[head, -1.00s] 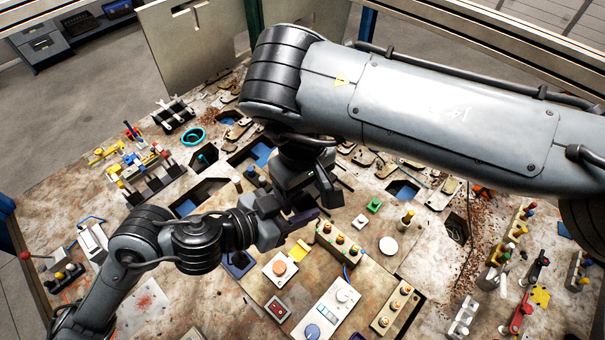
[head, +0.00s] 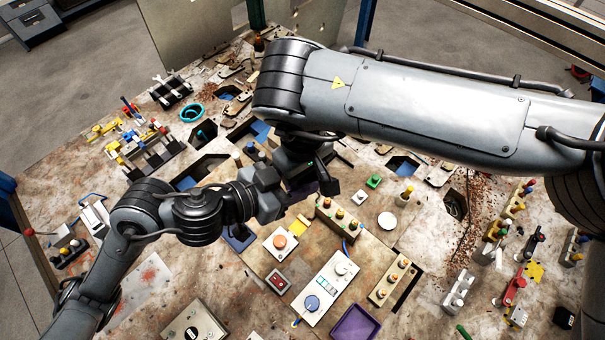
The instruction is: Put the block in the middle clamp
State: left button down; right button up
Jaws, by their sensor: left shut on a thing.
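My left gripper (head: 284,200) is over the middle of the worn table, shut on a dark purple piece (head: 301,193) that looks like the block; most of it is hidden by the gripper. My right gripper (head: 322,182) is just beside it, pointing down under my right arm. The two grippers overlap in the picture, and I cannot tell whether the right one touches the piece or how wide its jaws are. Clamp-like fixtures with black bars (head: 157,155) stand at the left of the table. I cannot tell which clamp is the middle one.
A panel with an orange button (head: 280,241), a white box with a blue knob (head: 326,288) and a row of coloured buttons (head: 340,220) lie close below the grippers. A purple tray (head: 355,323) is at the front. Dark cut-outs (head: 455,204) open in the tabletop.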

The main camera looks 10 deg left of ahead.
jog(key=shift+s+a, duration=0.1)
jog(key=c, duration=0.7)
pick_arm(q)
jog(key=shift+c, duration=2.3)
grip_release()
pick_arm(e)
grip_shut()
